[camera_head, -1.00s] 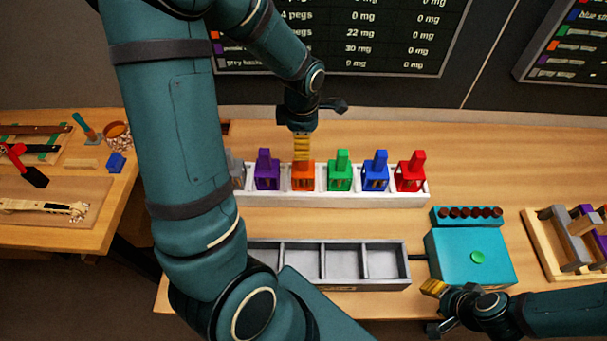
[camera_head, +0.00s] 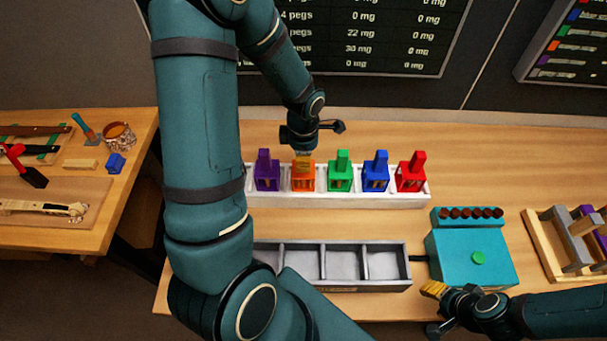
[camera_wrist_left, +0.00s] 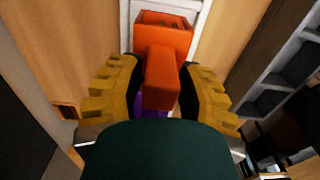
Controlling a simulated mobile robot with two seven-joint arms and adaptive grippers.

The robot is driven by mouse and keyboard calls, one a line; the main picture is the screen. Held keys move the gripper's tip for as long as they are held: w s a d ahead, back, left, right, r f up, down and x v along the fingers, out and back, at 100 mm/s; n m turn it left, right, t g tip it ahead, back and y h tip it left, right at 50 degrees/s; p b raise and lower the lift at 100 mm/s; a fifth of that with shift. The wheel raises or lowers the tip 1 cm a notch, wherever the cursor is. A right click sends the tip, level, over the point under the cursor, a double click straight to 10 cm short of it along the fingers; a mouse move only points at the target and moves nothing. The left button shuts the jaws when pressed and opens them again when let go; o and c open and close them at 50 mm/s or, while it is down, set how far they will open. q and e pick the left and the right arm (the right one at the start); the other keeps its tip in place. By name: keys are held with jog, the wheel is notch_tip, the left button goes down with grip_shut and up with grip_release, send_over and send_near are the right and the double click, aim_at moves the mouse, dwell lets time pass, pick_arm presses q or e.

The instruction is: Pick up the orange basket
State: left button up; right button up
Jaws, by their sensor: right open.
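The orange basket (camera_head: 303,181) stands in the white rack (camera_head: 340,201), between the purple basket (camera_head: 267,181) and the green basket (camera_head: 340,181). My left gripper (camera_head: 303,158) comes down from above at the orange basket's upright handle. In the left wrist view, the handle of the orange basket (camera_wrist_left: 163,70) lies between the two yellow fingers of my left gripper (camera_wrist_left: 162,68). The fingers stand apart with narrow gaps beside the handle. My right gripper (camera_head: 434,290) is open and empty by the teal box, low at the right.
The blue basket (camera_head: 375,181) and red basket (camera_head: 411,179) stand farther right in the rack. A grey compartment tray (camera_head: 340,286) lies in front.

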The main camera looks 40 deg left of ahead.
pick_arm(q)
grip_shut()
